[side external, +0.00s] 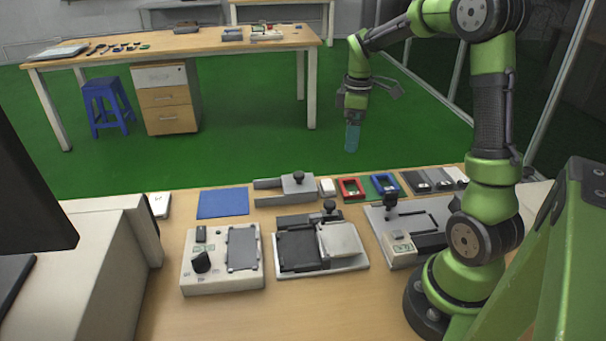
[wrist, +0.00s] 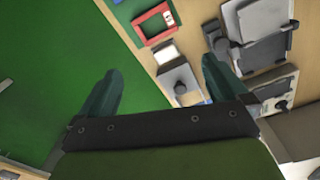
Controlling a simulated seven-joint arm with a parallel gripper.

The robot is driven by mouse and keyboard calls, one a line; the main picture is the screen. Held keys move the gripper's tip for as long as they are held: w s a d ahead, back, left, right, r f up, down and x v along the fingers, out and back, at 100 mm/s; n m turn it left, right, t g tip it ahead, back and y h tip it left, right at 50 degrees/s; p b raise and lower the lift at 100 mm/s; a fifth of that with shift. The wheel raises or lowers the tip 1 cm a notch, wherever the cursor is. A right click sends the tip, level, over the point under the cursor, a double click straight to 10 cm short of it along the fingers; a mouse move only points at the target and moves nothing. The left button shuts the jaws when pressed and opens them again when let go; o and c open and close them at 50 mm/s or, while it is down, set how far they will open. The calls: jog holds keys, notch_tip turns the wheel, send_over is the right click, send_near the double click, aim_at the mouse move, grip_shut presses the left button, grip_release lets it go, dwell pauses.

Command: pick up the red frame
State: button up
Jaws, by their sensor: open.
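The red frame (side external: 351,189) lies flat near the far edge of the wooden table, between a small white block and a blue frame (side external: 385,184). In the wrist view the red frame (wrist: 153,22) shows near the top, ahead of the fingertips, with a dark opening. My gripper (side external: 352,138) hangs in the air above and beyond the table's far edge, fingers pointing down. In the wrist view my gripper (wrist: 160,88) has its two teal fingers spread wide apart with nothing between them. The gripper is apart from the red frame.
A grey clamp-like fixture (side external: 288,189) and the white block (side external: 327,187) sit left of the red frame. Dark grey parts (side external: 420,182) lie right of the blue frame. Fixtures with upright knobs (side external: 320,245) stand nearer the front. A blue mat (side external: 223,203) lies at left.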

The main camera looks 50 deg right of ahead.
jog(key=n, duration=0.3)
send_over(349, 191)
jog(key=f, duration=1)
jog(key=shift+w+a+f, duration=0.2)
jog(key=shift+w+f, duration=0.05)
jog(key=shift+f, duration=0.15)
jog(key=f, duration=0.5)
jog(key=shift+s+d+f, duration=0.1)
jog(key=shift+s+d, duration=0.1)
jog(key=shift+d, duration=0.05)
